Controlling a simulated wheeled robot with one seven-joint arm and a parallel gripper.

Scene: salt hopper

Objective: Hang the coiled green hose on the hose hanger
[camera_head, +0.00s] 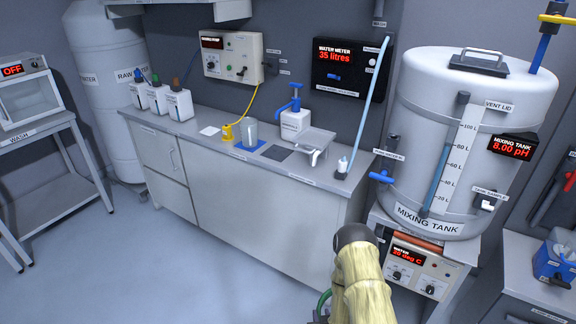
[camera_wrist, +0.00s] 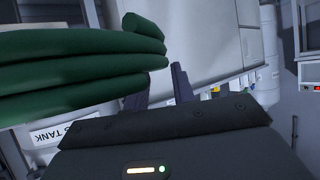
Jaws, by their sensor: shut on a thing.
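The coiled green hose (camera_wrist: 75,65) fills the upper left of the wrist view, its several thick loops stacked together. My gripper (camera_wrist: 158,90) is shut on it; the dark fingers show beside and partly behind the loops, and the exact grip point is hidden. In the head view only a small green curve of the hose (camera_head: 323,304) shows at the bottom edge, left of my arm. The rest of the hose and my gripper are hidden or out of frame there. I cannot make out the hose hanger in either view.
A long counter (camera_head: 270,170) with bottles, a beaker and a scale stands ahead. The mixing tank (camera_head: 420,140) stands at the right above a control box (camera_head: 420,270). A side bench (camera_head: 530,270) is at the far right. The floor (camera_head: 140,270) at the left is clear.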

